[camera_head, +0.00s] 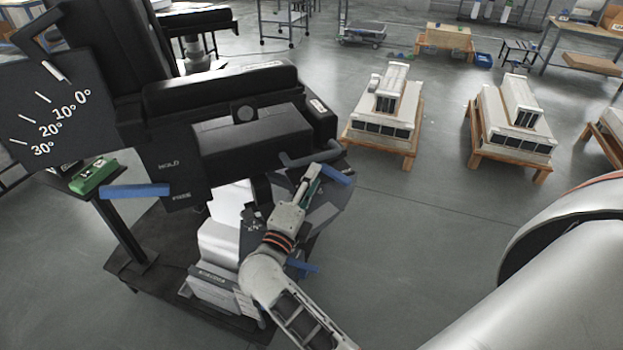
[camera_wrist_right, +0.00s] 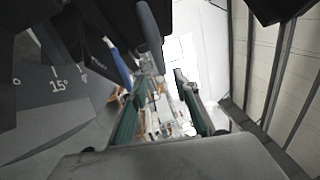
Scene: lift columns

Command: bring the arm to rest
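My right gripper (camera_head: 313,172) reaches up from the bottom in the head view, in front of the black adjustable machine (camera_head: 228,90). Its fingertips overlap a dark bar with a blue-ended lever (camera_head: 334,175) in the picture; contact cannot be told. In the right wrist view the green-padded fingers of the gripper (camera_wrist_right: 162,88) stand apart with only background visible between them. A dark rounded bar (camera_wrist_right: 150,28) and a blue lever (camera_wrist_right: 118,65) show close by, up and left of the fingers. My left gripper is not in view.
A plate with an angle scale (camera_head: 55,105) hangs left of the machine. Another blue lever (camera_head: 135,191) sticks out at left, above a dark base (camera_head: 150,290). White models on wooden stands (camera_head: 384,115) stand further back. The grey floor (camera_head: 430,215) right of the machine is clear.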

